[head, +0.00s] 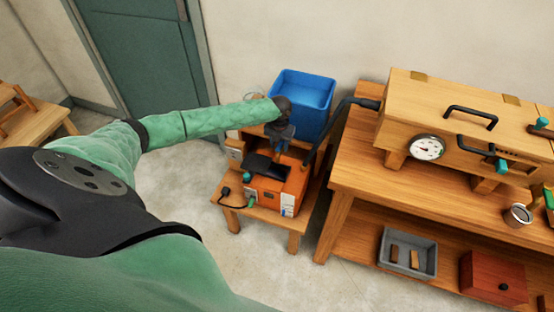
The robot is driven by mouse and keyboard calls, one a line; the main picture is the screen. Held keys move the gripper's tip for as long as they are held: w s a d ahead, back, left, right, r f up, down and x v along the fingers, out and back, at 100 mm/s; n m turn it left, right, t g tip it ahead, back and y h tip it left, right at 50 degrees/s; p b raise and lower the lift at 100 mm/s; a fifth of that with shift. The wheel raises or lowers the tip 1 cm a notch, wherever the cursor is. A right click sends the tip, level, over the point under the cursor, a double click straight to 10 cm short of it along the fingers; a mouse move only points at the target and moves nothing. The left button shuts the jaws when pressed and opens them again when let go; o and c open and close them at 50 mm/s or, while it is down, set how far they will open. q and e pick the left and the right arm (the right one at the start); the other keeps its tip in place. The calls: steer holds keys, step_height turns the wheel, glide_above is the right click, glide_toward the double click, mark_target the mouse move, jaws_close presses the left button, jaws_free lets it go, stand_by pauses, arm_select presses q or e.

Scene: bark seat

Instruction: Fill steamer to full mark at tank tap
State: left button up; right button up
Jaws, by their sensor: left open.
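The orange steamer (268,195) stands on a low wooden stand (262,216). Its front has a pale strip at the right, and a dark panel lies on its top. The blue tank (312,92) stands behind it, open at the top. My left arm reaches in from the left, and my left gripper (283,146) is over the back of the steamer, in front of the tank. It is open and small in view; I see nothing held. The tank tap cannot be made out. The water level cannot be read. My right gripper is not in view.
A black hose (333,128) runs from the steamer area to a wooden box (440,111) with a gauge (427,148) on the workbench (366,173). A grey tray (408,251) and a red box (492,278) sit on the lower shelf. Open floor lies left of the stand.

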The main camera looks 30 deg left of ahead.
arm_select(q)
steer(key=c, duration=0.9)
steer(key=shift+o, duration=0.2)
